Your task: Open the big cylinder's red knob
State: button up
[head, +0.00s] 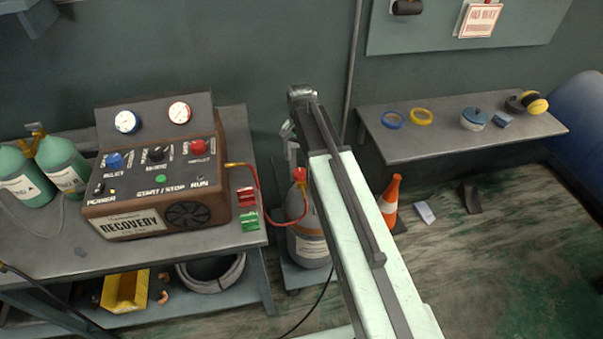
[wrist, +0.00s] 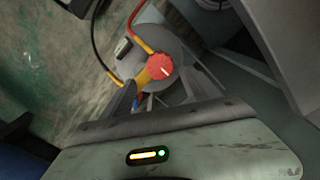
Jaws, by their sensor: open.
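My gripper (wrist: 157,86) is open, one finger on each side of the knob's near side, and empty. Whether a finger touches the knob I cannot tell. In the head view my gripper is mostly hidden by the arm.
The recovery machine (head: 155,185) stands on the workbench (head: 60,245) to the left. A red hose (head: 258,188) runs from it to the cylinder. A wall shelf (head: 440,142) and an orange cone (head: 390,202) are on the right. Open floor lies at the lower right.

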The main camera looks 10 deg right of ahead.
aim_at(301, 172)
notch_tip(301, 172, down, 7)
jog(key=b, duration=0.5)
jog(key=shift+r+b, duration=0.1)
jog(key=shift+b, duration=0.3)
jog(key=shift+r, duration=0.1)
